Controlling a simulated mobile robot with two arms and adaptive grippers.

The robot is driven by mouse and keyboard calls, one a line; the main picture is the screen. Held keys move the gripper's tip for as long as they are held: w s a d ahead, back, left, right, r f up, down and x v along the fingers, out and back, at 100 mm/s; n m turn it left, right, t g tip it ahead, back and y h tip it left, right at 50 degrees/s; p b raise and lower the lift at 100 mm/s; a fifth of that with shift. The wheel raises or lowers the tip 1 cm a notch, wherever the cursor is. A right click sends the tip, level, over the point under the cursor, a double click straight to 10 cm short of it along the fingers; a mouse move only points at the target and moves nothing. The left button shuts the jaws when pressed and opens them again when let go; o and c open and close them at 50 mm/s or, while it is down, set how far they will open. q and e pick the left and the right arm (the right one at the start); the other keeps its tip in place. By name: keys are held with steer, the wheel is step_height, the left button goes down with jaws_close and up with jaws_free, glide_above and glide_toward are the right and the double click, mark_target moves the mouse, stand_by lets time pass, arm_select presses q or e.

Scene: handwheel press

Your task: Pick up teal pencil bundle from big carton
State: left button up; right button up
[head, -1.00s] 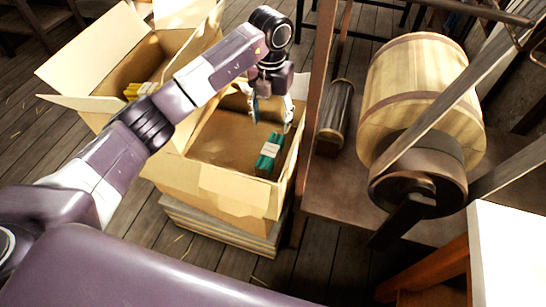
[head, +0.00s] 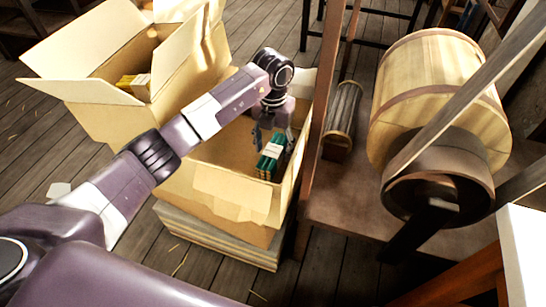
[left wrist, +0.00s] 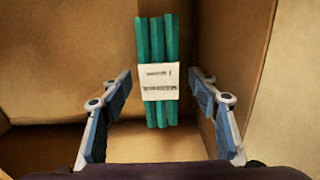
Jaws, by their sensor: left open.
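The teal pencil bundle (head: 270,160), with a white paper band, is inside the open carton (head: 232,196) near its right wall. In the left wrist view the bundle (left wrist: 158,112) is upright in the picture, between the two fingers. My left gripper (head: 273,137) reaches down into this carton from above, at the bundle's far end in the head view. Its blue-grey fingers are open, one on each side of the bundle, with gaps on both sides. The right finger is close to the carton wall. My right gripper is not in view.
A second open carton (head: 100,115) with yellow pencil bundles (head: 134,86) stands behind on the left. The near carton rests on stacked boards (head: 222,238). A wooden post and a bench with a barrel-like drum (head: 437,95) stand close on the right.

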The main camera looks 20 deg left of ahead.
arm_select(q)
step_height(320, 180, down, 2)
steer(key=shift+f, duration=0.25)
steer(key=c, duration=1.4)
